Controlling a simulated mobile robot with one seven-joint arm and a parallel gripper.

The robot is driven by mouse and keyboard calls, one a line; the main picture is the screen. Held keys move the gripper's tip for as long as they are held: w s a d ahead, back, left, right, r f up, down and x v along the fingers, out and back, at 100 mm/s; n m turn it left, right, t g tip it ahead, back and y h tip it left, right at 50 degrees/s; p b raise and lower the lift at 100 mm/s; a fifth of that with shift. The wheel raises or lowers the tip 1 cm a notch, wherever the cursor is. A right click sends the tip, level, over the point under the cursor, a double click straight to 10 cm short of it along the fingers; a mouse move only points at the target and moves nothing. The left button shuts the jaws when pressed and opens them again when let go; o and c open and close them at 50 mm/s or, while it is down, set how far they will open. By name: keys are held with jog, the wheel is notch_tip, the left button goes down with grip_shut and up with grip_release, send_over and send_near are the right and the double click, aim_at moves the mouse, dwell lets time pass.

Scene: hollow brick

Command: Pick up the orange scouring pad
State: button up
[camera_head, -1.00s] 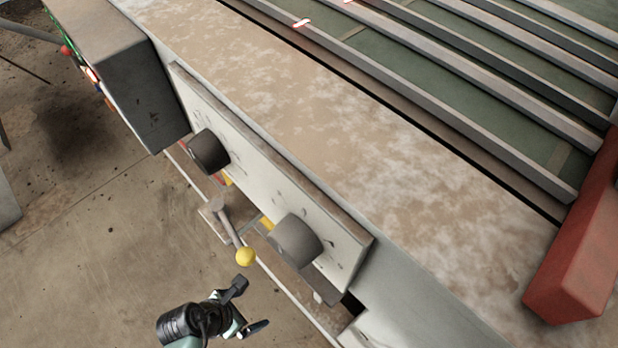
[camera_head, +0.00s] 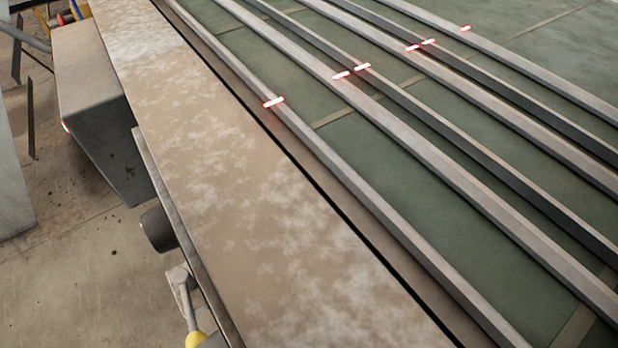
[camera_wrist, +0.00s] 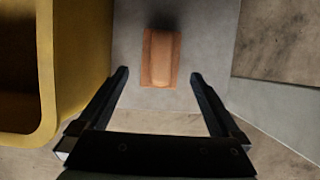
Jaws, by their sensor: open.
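The orange scouring pad (camera_wrist: 161,58) lies on a grey surface (camera_wrist: 205,35) in the upper middle of the wrist view. It is a small oblong with a raised, lighter middle. My gripper (camera_wrist: 159,76) is open, with one black finger on each side and nothing between them. The pad appears between and just beyond the fingertips, and no contact with it shows. The pad and my gripper do not show in the head view.
A yellow container (camera_wrist: 78,60) with an opening stands close to the left finger. Brownish floor shows at right. In the head view, a long worn machine ledge (camera_head: 225,190) runs beside grey rails (camera_head: 345,180), with a grey box (camera_head: 95,110) at left.

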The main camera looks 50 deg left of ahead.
jog(key=shift+w, duration=0.55)
jog(key=b+x, duration=0.1)
jog(key=x, duration=0.1)
jog(key=w+b+x, duration=0.1)
jog(key=x, duration=0.2)
jog(key=shift+b, duration=0.4)
jog(key=c, duration=1.3)
